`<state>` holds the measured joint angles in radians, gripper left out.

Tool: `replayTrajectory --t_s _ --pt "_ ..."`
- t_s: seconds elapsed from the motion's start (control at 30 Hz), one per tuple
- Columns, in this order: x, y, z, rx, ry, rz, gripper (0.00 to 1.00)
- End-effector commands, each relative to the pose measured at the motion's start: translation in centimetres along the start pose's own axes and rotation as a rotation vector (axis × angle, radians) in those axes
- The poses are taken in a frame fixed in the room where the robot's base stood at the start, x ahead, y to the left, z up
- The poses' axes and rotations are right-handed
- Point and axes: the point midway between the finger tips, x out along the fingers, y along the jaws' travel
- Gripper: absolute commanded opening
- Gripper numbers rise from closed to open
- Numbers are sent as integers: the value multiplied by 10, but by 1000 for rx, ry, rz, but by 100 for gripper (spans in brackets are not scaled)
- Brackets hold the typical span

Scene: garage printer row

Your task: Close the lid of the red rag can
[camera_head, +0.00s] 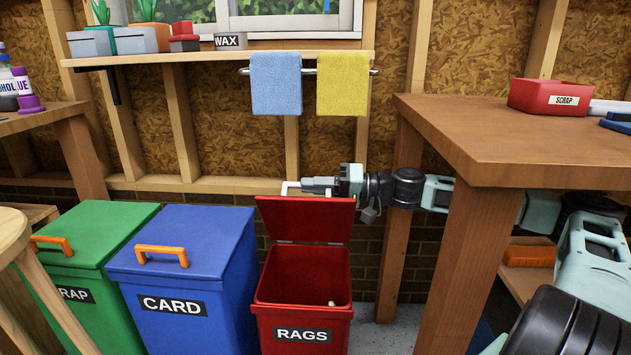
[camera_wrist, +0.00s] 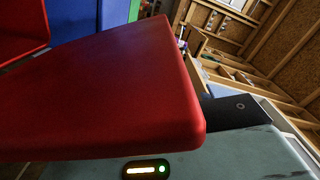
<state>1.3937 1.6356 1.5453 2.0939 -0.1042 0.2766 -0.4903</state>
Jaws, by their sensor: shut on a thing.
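The red rag can (camera_head: 303,318), labelled RAGS, stands at the right end of a row of bins. Its lid (camera_head: 305,219) is open and tilted up at the back, and its inside shows. A small pale thing lies in the can. My gripper (camera_head: 291,186) is at the lid's top edge, reaching in from the right behind it. It is shut, with the lid between or against its fingers; the exact contact is hidden. In the wrist view the red lid (camera_wrist: 110,90) fills the middle, close to the camera.
A blue CARD bin (camera_head: 190,255) and a green bin (camera_head: 90,240) stand closed to the left. A wooden workbench (camera_head: 520,135) with a red SCRAP box (camera_head: 550,97) is at the right, over my arm. Blue (camera_head: 276,83) and yellow (camera_head: 342,84) towels hang above.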

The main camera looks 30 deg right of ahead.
Motion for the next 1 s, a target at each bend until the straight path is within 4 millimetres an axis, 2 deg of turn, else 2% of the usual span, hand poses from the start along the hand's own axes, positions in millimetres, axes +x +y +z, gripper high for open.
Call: replayTrajectory --t_s 0.53,0.57,0.6,0.63,0.9,1.0 --pt "-1 0 5 -29 0 2 0" --pt "-1 0 5 -29 0 2 20" --pt "-1 0 5 -29 0 2 31" --pt "-1 0 5 -29 0 2 34" --pt "-1 0 5 -29 0 1 34" --pt "-7 0 4 -29 2 2 34"
